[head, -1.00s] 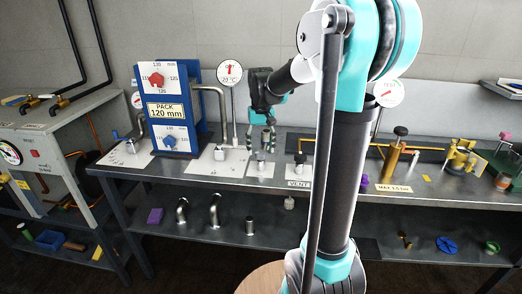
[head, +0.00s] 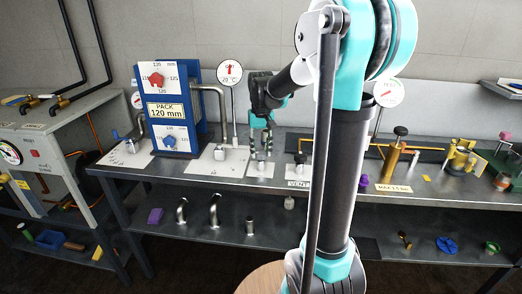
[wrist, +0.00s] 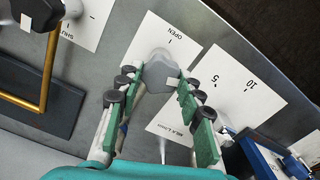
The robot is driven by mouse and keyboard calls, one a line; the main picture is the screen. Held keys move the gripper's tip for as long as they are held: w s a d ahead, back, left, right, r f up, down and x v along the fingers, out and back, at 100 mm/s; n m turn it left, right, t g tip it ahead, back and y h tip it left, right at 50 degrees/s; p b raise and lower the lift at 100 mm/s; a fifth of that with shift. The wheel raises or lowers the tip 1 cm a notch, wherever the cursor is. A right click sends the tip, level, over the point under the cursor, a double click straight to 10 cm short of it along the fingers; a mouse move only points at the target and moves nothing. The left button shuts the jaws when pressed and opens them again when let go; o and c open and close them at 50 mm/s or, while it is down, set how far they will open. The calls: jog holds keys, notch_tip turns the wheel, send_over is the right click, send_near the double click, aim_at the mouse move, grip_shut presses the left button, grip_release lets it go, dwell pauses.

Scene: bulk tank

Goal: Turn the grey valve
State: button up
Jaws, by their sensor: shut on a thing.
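The grey valve knob (wrist: 160,74) has a white mark on one side and stands on a white plate (wrist: 178,45) lettered OPEN in the wrist view. My gripper (wrist: 157,78) reaches over it with a finger on each side, shut on the knob. In the head view my gripper (head: 262,146) points down at the small valve plate (head: 259,170) on the bench, and its fingers largely hide the knob there.
A dark knob (wrist: 38,14) by a plate lettered SHUT and a brass pipe (wrist: 45,85) stand close on the left in the wrist view. A blue gauge stand (head: 171,112) is left of my gripper in the head view. Loose pipe fittings (head: 214,211) stand on the lower shelf.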

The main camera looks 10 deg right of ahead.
aim_at(261, 152)
jog(key=n, duration=0.6)
jog(key=shift+n, duration=0.3)
jog(key=n, duration=0.5)
jog(key=shift+n, duration=0.3)
dwell(0.5)
jog(key=o, duration=1.1)
jog(key=shift+o, duration=0.2)
jog(key=shift+r, duration=0.1)
notch_tip(261, 152, up, 12)
